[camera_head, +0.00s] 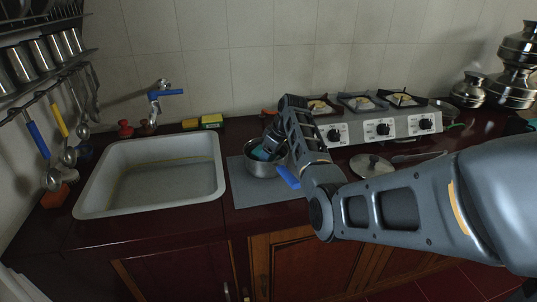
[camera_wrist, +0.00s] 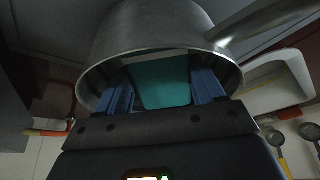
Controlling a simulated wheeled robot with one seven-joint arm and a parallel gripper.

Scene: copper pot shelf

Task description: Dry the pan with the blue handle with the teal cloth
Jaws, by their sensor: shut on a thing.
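The pan (camera_head: 262,168) is a steel pot standing on a grey mat (camera_head: 240,192) right of the sink. Its blue handle (camera_head: 287,177) points toward the front right, partly behind my arm. My gripper (camera_head: 268,147) reaches down into the pan's mouth. The teal cloth (camera_head: 259,153) shows inside the pan. In the wrist view, the teal cloth (camera_wrist: 163,82) is between the blue fingers of my gripper (camera_wrist: 163,92), which is shut on it, inside the rim of the pan (camera_wrist: 150,35). Whether the cloth touches the pan's inner wall is hard to tell.
Sponges (camera_head: 211,120) lie at the wall. Ladles (camera_head: 52,178) hang left; metal pots (camera_head: 512,85) are stacked far right.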

